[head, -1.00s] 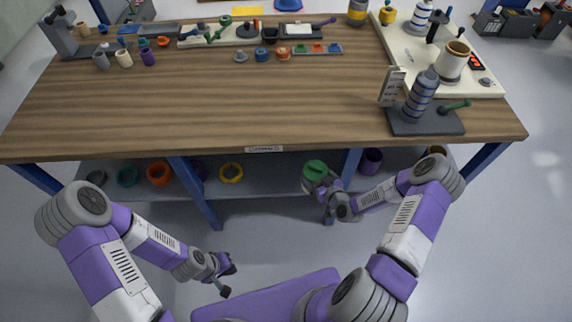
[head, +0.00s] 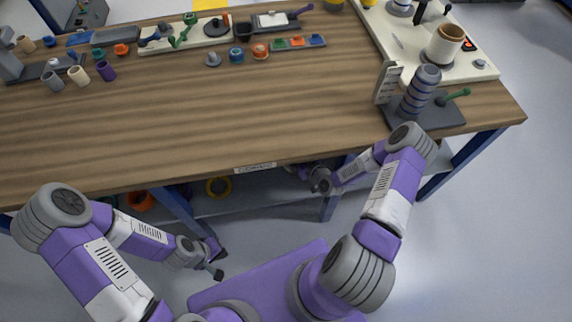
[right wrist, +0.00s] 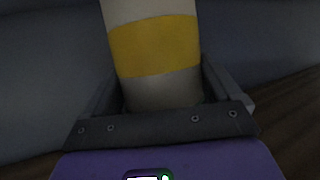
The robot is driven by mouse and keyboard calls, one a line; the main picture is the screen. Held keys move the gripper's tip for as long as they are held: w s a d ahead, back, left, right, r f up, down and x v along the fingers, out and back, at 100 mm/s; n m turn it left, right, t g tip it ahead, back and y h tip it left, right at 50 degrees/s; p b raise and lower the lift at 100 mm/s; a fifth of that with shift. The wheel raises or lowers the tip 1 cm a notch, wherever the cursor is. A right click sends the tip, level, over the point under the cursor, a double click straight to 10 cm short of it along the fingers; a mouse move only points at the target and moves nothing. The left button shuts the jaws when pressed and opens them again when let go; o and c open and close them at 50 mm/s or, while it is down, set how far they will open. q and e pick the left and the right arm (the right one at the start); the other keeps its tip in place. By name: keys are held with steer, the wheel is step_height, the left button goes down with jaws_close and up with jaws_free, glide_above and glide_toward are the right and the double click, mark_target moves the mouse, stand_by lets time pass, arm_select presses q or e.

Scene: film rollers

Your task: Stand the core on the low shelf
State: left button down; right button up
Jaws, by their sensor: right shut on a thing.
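In the right wrist view the core (right wrist: 155,45), a pale cylinder with a broad yellow band, stands between the fingers of my right gripper (right wrist: 165,90), which is shut on it. Its far end runs out of the picture. In the head view my right gripper (head: 302,172) is at the table's front edge, partly hidden under the tabletop, and the core is hidden there. The low shelf (head: 268,198) shows as a grey strip under the table. My left gripper (head: 220,262) is empty in front of the table, with its fingers apart.
A yellow ring (head: 219,187) and an orange ring (head: 140,201) lie on the low shelf. The tabletop edge (head: 235,170) overhangs it, and blue table legs (head: 178,215) stand in front. Above, a stand with a ribbed grey roller (head: 418,92) is near the right front corner.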

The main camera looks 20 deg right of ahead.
step_height(320, 180, down, 8)
steer(key=b, duration=0.2)
steer(key=shift+r+b, duration=0.25)
steer(key=shift+b, duration=0.15)
steer(key=shift+r, duration=0.1)
steer(key=o, duration=0.9)
steer(key=shift+c, duration=0.2)
